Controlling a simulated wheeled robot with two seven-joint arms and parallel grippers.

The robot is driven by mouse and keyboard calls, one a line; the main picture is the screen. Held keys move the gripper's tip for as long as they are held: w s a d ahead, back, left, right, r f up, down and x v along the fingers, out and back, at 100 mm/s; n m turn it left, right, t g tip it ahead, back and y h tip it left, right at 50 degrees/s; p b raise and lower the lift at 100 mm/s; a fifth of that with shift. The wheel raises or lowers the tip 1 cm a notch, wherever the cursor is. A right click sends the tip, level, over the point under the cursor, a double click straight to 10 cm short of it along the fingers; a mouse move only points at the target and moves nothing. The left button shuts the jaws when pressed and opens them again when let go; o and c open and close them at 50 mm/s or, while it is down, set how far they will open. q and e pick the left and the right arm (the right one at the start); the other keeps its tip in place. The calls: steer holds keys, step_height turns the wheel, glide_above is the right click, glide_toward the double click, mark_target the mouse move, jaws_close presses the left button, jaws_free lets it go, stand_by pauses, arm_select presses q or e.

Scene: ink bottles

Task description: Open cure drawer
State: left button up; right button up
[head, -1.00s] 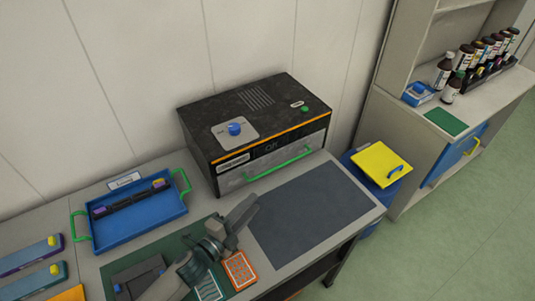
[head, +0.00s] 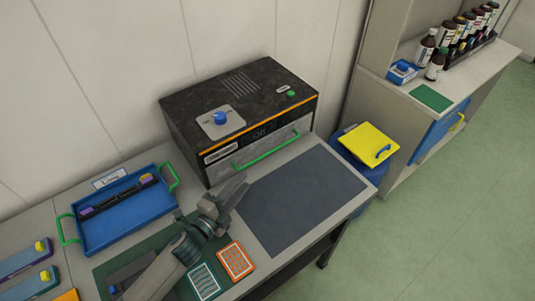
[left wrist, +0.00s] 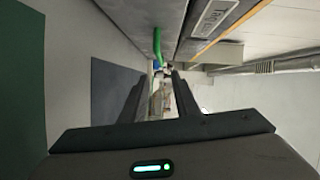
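The black curing unit (head: 245,88) stands at the back of the bench, with a blue knob (head: 220,118) on top. Its grey-fronted cure drawer (head: 294,133) is shut, with a long green bar handle (head: 266,152) across the front. My left gripper (head: 240,190) is in front of the unit, below and left of the handle in the head view, and apart from it. In the left wrist view the two fingers (left wrist: 160,100) stand apart with nothing between them, and the green handle (left wrist: 157,42) shows beyond the tips. My right gripper is not in view.
A blue tray (head: 125,236) with green handles stands left of the unit. A dark mat (head: 300,200) lies bare in front of the drawer. An orange card (head: 236,261) lies near my left arm. A yellow-lidded blue bin (head: 368,143) is at the right.

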mark_target(268, 153)
arm_select(q)
steer(key=b+x, duration=0.4)
steer(key=x, duration=1.1)
steer(key=shift+w+d+f, duration=0.15)
steer(key=shift+w, duration=0.1)
jaws_close()
